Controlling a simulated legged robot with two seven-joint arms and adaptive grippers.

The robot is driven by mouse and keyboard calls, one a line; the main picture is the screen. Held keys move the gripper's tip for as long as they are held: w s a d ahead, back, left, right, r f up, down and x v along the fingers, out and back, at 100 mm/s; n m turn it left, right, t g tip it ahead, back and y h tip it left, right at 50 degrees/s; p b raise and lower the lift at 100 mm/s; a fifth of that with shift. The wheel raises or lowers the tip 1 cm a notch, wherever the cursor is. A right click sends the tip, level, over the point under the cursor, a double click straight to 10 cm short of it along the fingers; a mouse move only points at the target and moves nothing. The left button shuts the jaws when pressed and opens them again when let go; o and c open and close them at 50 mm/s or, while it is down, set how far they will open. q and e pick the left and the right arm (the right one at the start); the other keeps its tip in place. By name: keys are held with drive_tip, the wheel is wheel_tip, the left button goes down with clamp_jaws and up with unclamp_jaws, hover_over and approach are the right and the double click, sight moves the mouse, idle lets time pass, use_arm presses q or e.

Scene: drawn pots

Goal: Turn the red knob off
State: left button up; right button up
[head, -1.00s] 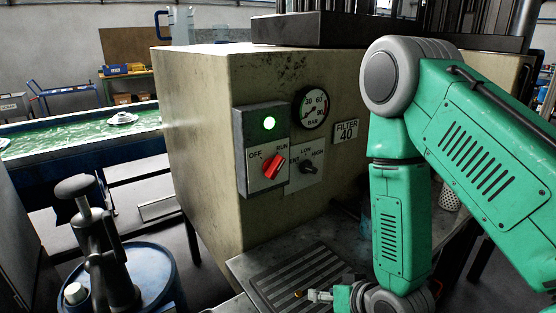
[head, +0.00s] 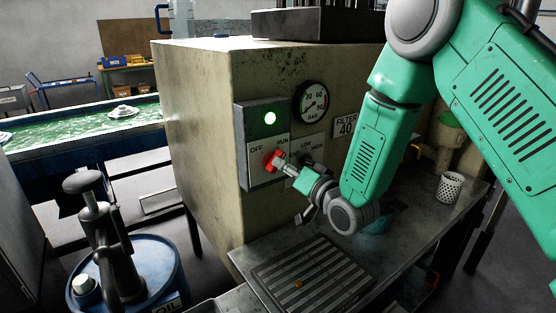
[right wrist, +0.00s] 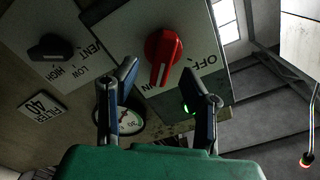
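The red knob (head: 271,160) sits on a switch box (head: 242,148) with OFF and RUN labels and a lit green lamp (head: 270,118). In the right wrist view the red knob (right wrist: 161,54) has its white mark toward the RUN side. My right gripper (head: 281,161) is at the knob's right side in the head view. In the right wrist view my right gripper (right wrist: 161,72) is open, its fingers spread with the knob just ahead between the tips. I cannot tell whether they touch it. My left gripper is not in view.
A black selector knob (right wrist: 50,48) is beside the box, with a gauge (head: 312,101) and a FILTER 40 plate (head: 345,126) nearby. Below are a metal bench with a grate (head: 312,275) and a perforated cup (head: 450,187). A blue oil drum (head: 165,275) stands at left.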

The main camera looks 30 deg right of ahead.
sight(276, 168)
drive_tip(key=w, duration=0.1)
drive_tip(key=w+a, duration=0.1)
drive_tip(key=w, duration=0.1)
drive_tip(key=shift+w, duration=0.3)
drive_tip(key=shift+d, duration=0.15)
drive_tip(key=shift+d, duration=0.1)
clamp_jaws()
